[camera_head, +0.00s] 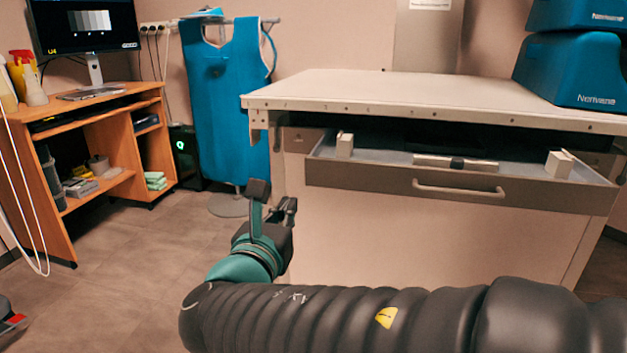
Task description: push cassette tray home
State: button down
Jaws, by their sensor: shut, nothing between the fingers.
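The cassette tray (370,176) is a shallow drawer with a grey-brown front. It stands partly pulled out under the white table top (430,95). A pale bar handle (458,189) is on its front. Inside are two pale blocks, a left one (345,144) and a right one (559,164), and a flat bar with a dark middle (455,163). My gripper (272,196) is to the left of the tray front and looks apart from it. Its fingers are dark, shut and empty. The tray's rear part is hidden under the table top.
A blue apron (225,100) hangs on a stand left of the table. A wooden desk (150,100) with a monitor (85,22) stands at far left. Blue cases (567,75) sit on the table's right end. The floor (120,260) between desk and table is clear.

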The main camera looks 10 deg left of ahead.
aim_at(311, 170)
jog(key=w+b, duration=0.1)
jog(key=w, duration=1.3)
jog(key=shift+d, duration=0.2)
